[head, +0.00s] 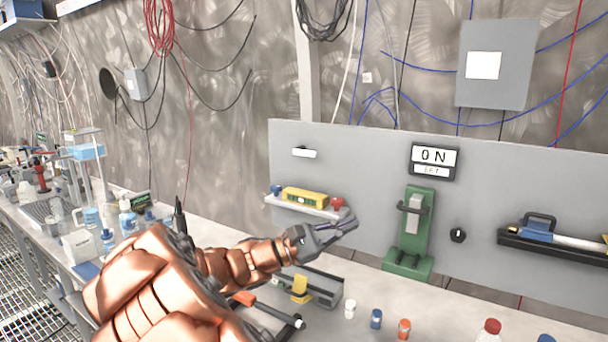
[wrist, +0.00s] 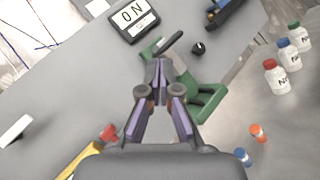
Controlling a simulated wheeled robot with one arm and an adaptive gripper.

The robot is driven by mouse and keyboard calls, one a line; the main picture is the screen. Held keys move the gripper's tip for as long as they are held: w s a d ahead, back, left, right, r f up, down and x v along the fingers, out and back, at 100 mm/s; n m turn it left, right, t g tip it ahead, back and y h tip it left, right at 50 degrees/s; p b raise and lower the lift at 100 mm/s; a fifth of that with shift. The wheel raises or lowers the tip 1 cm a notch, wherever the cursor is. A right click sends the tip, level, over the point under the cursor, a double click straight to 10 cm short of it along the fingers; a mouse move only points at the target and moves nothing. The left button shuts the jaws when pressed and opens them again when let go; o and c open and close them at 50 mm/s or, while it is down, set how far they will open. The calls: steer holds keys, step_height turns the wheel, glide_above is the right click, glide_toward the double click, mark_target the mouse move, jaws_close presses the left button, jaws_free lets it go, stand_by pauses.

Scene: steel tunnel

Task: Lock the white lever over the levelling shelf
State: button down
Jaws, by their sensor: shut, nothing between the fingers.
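The white lever (head: 304,152) is on the grey panel (head: 350,150), above the levelling shelf (head: 318,211). It lies nearly horizontal, and its locking state cannot be told. It also shows at the left edge of the wrist view (wrist: 15,131). The shelf carries a yellow level (head: 304,197), a blue item and a red-topped item. My gripper (head: 350,226) is shut and empty, in front of the panel, to the right of and below the lever and apart from it. In the wrist view my closed fingertips (wrist: 160,66) overlap the green stand.
A green stand (head: 412,230) with a grey handle is right of my gripper, below an ON sign (head: 434,161). A black knob (head: 457,235) and a rack (head: 550,248) are further right. Several bottles, such as an orange one (head: 404,328), stand on the bench below.

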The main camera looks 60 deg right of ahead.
mark_target(307, 152)
steer(key=w+d+f+n+t+h, duration=0.2)
steer(key=w+d+n+t+h, duration=0.1)
steer(key=w+n+t, duration=0.2)
steer(key=w+d+f+n+t+h+b, duration=0.1)
steer(key=w+n+t+h, duration=0.3)
steer(key=w, duration=0.4)
steer(key=w+d+f+n+t+h+b, duration=0.1)
steer(key=w+d+f+n+t+h, duration=0.2)
steer(key=w+n+t, duration=0.3)
steer(key=shift+w+d+n+h, duration=0.4)
steer(key=shift+w+d+n, duration=0.4)
steer(key=shift+d, duration=0.05)
steer(key=p+x, duration=0.2)
steer(key=x, duration=0.7)
steer(key=shift+s+d+r+p, duration=0.1)
steer(key=shift+d+r+p, duration=0.1)
steer(key=shift+p, duration=0.15)
steer(key=shift+d+r+p, duration=0.15)
steer(key=shift+r+p, duration=0.5)
steer(key=shift+r, duration=1.45)
steer(key=shift+r+n+t+p, duration=0.1)
steer(key=shift+n+t+p, duration=0.35)
steer(key=shift+n+t, duration=0.3)
